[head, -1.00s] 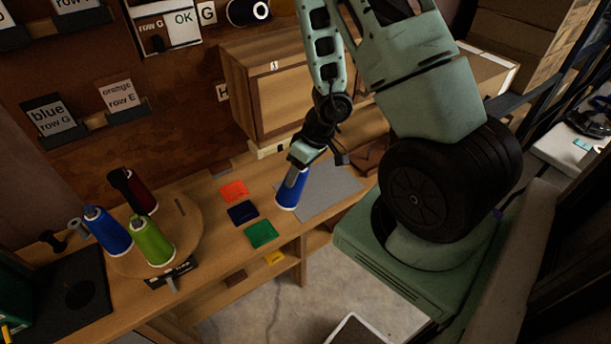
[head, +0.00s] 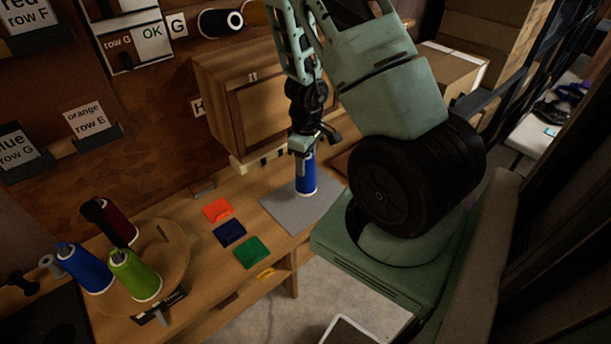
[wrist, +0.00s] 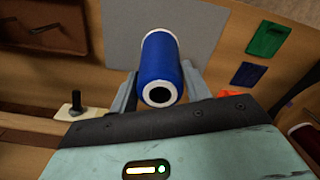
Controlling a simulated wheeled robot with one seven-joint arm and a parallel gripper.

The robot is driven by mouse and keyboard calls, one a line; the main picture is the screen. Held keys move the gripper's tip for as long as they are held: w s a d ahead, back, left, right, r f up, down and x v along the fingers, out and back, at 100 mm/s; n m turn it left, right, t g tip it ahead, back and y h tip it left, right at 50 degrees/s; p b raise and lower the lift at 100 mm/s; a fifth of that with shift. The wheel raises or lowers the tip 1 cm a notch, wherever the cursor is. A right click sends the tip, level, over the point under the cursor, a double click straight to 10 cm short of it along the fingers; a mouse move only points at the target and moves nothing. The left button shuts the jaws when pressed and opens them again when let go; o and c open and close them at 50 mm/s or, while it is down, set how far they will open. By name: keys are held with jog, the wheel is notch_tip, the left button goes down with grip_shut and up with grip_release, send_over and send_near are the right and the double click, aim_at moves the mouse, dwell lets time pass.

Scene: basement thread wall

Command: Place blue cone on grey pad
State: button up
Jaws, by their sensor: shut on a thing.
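The blue cone (head: 306,180) is upright in my gripper (head: 305,163), which is shut around its upper part. In the head view its white-rimmed base shows against the grey pad (head: 284,212); I cannot tell whether it touches the pad or is just above it. In the wrist view the blue cone (wrist: 162,72) sits between the two fingers of my gripper (wrist: 160,88), and the grey pad (wrist: 120,40) spreads out behind its far end. Part of the pad is hidden by the cone.
Left of the pad lie orange (head: 217,209), dark blue (head: 230,233) and green (head: 251,252) swatches. A round wooden board (head: 173,250) holds another blue cone (head: 86,268), a green cone (head: 135,275) and a dark red cone (head: 117,222). A wooden cabinet (head: 250,110) stands behind.

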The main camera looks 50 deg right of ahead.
jog(key=shift+f+b, duration=0.75)
jog(key=shift+f, duration=1.2)
jog(key=o, duration=0.9)
jog(key=shift+o, duration=0.2)
notch_tip(320, 180, up, 12)
jog(key=p, duration=0.4)
